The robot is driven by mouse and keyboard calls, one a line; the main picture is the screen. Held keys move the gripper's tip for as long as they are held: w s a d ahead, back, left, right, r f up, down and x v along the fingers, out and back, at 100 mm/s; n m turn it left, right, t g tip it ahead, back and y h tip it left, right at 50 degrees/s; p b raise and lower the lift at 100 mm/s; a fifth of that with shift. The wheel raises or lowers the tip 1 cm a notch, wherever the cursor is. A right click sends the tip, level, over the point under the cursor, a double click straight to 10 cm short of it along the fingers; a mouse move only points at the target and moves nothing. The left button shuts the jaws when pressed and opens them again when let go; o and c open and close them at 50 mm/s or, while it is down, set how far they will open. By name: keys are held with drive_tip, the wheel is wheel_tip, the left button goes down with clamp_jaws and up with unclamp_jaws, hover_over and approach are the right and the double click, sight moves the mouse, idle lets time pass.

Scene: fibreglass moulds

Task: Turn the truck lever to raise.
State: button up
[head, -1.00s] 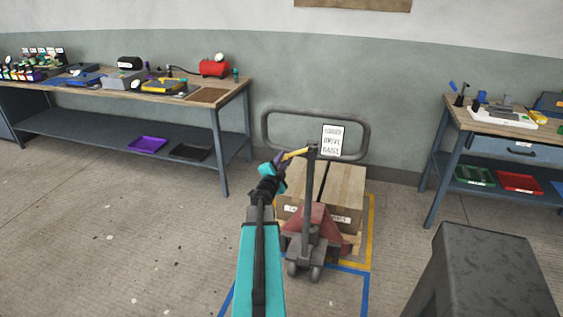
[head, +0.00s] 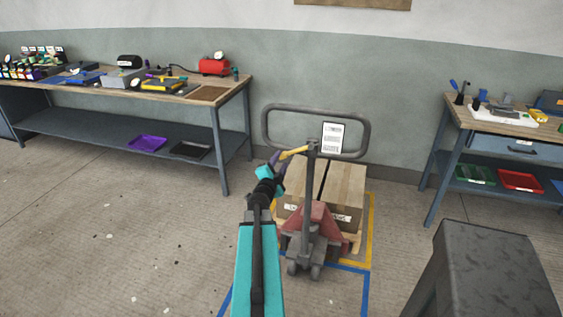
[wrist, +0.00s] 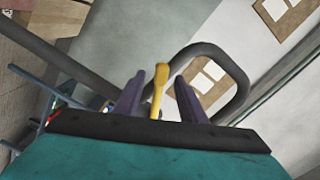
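The pallet truck (head: 317,225) is red and grey, with an upright post topped by a large dark loop handle (head: 367,127). Its lever (head: 293,152) is a thin yellow bar reaching left from the top of the post. My gripper (head: 276,160) is at the lever's left end in the head view. In the wrist view the yellow lever (wrist: 158,88) stands between the two dark fingers of my gripper (wrist: 165,92). Gaps show on both sides of it, so the fingers are open around it. The loop handle (wrist: 240,80) lies behind.
A cardboard box (head: 342,190) sits on the truck's forks, within yellow and blue floor lines. A workbench (head: 120,92) stands at left, another (head: 480,125) at right. A dark stool (head: 490,260) is at front right. Open floor lies at left.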

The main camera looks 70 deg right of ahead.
drive_tip(key=a, duration=0.3)
drive_tip(key=a+p, duration=0.1)
drive_tip(key=a, duration=0.1)
drive_tip(key=shift+s+a+r, duration=0.15)
drive_tip(key=shift+s+a, duration=0.1)
drive_tip(key=shift+a, duration=0.1)
drive_tip(key=a+p, duration=0.1)
drive_tip(key=p, duration=0.3)
drive_tip(key=shift+a+p, duration=0.35)
drive_tip(key=shift+s+a+p, duration=0.15)
drive_tip(key=shift+a+p, duration=1.5)
drive_tip(key=shift+p, duration=0.95)
